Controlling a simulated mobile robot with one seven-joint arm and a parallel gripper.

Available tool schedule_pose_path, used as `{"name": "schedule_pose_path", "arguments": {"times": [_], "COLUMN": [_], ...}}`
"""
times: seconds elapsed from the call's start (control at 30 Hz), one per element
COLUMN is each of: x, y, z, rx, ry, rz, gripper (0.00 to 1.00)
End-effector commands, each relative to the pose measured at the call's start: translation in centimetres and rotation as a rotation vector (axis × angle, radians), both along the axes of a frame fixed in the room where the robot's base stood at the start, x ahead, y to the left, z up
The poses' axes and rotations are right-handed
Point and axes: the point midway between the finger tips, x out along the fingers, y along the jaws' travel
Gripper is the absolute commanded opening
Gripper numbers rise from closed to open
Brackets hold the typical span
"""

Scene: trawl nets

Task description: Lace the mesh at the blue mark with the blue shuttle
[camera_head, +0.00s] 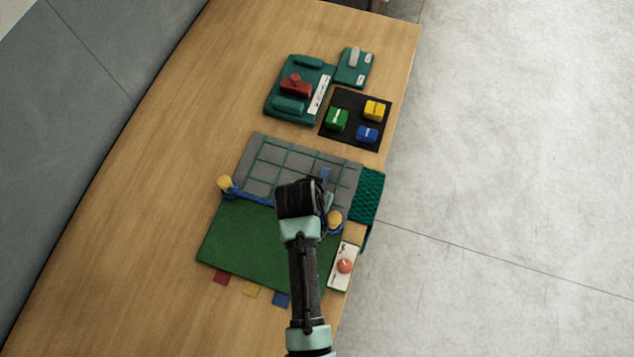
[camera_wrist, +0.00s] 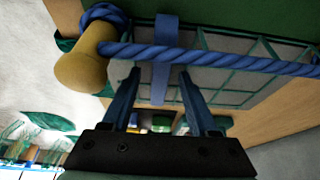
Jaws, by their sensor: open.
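The blue shuttle (camera_head: 367,133) lies on a black mat (camera_head: 350,117) beside a green shuttle (camera_head: 337,119) and a yellow shuttle (camera_head: 375,110). The mesh (camera_head: 262,163) is a grey panel with green lines. A blue strip (camera_head: 325,174), seemingly the blue mark, lies at its right part. In the wrist view the strip (camera_wrist: 162,60) crosses a blue rope (camera_wrist: 225,60). My gripper (camera_wrist: 158,74) is open and empty, its fingers appearing either side of the strip. I cannot tell the gap in depth. In the head view its body (camera_head: 300,198) hides part of the mesh and rope.
Yellowish posts (camera_head: 225,183) (camera_head: 334,217) hold the rope's ends above a green mat (camera_head: 240,235). Red, yellow and blue tabs (camera_head: 281,299) lie at its near edge. A white box with a red button (camera_head: 344,266) is at right. Teal trays (camera_head: 285,104) stand behind. The table's left side is clear.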

Motion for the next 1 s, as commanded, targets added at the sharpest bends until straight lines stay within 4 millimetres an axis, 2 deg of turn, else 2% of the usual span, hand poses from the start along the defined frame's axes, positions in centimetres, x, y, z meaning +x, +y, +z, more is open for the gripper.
{"name": "schedule_pose_path", "arguments": {"times": [0.37, 0.7, 1.0], "x": [0.17, 0.16, 0.29], "y": [-0.09, -0.07, -0.11], "z": [-0.47, -0.45, -0.43], "rx": [0.000, 0.000, 0.000], "ry": [0.000, 0.000, -0.001], "rz": [0.000, 0.000, -0.001], "gripper": [0.60, 0.01, 0.00]}}
